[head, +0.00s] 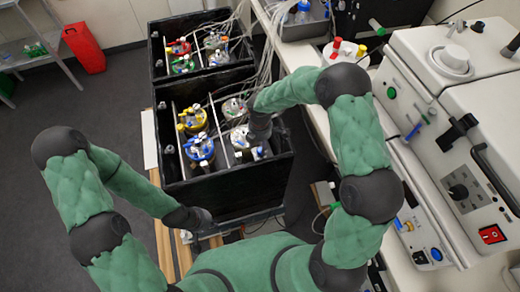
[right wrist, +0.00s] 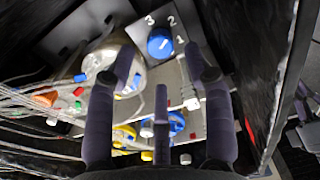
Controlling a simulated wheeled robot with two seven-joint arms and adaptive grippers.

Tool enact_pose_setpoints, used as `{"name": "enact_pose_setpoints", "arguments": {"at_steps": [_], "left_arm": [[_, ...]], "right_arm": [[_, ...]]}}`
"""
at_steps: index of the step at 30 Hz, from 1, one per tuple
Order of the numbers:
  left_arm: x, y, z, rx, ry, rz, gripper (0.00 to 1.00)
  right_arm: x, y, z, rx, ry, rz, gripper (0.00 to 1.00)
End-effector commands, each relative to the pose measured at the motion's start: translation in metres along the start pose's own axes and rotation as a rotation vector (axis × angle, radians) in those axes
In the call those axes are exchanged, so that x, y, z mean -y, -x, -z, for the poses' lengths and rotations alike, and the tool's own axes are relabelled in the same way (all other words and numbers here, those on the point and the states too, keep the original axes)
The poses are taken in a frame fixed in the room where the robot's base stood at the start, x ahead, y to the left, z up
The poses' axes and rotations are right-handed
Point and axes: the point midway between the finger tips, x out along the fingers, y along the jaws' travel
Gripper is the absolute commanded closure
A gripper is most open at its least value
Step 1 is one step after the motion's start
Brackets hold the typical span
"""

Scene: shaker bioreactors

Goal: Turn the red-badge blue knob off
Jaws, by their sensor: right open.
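A blue knob (right wrist: 160,43) on a grey plate marked 1, 2 and 3 shows in the right wrist view, with a pale pointer line on its face. I cannot make out a red badge on it. My right gripper (right wrist: 158,75) is open, its dark purple fingers spread below the knob in the picture, with nothing between them. In the head view my right gripper (head: 260,128) reaches down into the near black box and hides part of its inside. My left gripper (head: 188,218) is low at the box's front left; its fingers are unclear.
The near black box (head: 228,190) holds several vessels with yellow and blue collars, tubes and rods. A second black box (head: 155,55) stands behind it. The white bench instrument (head: 415,45) is at right, with a red switch (head: 492,234). Dark walls hem the right gripper closely.

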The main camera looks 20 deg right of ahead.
Motion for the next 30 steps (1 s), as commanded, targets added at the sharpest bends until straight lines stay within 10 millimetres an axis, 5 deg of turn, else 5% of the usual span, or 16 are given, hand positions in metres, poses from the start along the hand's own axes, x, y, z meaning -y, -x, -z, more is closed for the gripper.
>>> {"name": "enact_pose_setpoints", "arguments": {"at_steps": [9, 20, 21, 26, 30], "left_arm": [[0.004, -0.01, 0.0, 0.0, 0.0, 0.0, 1.0], [0.004, -0.011, 0.0, 0.0, 0.0, 0.0, 1.0], [0.004, -0.011, 0.0, 0.0, 0.0, 0.0, 1.0], [0.004, -0.011, 0.001, 0.0, 0.0, 0.0, 1.0], [0.004, -0.011, 0.001, 0.0, 0.0, 0.0, 1.0]], "right_arm": [[0.0, -0.04, 0.0, 0.0, -0.001, 0.001, 0.48], [0.0, -0.045, 0.0, 0.0, -0.001, 0.0, 0.48], [0.0, -0.045, 0.0, 0.0, -0.001, 0.0, 0.51], [0.0, -0.044, 0.0, 0.0, -0.001, 0.001, 0.96], [0.0, -0.045, 0.0, -0.001, -0.001, 0.0, 1.0]]}}
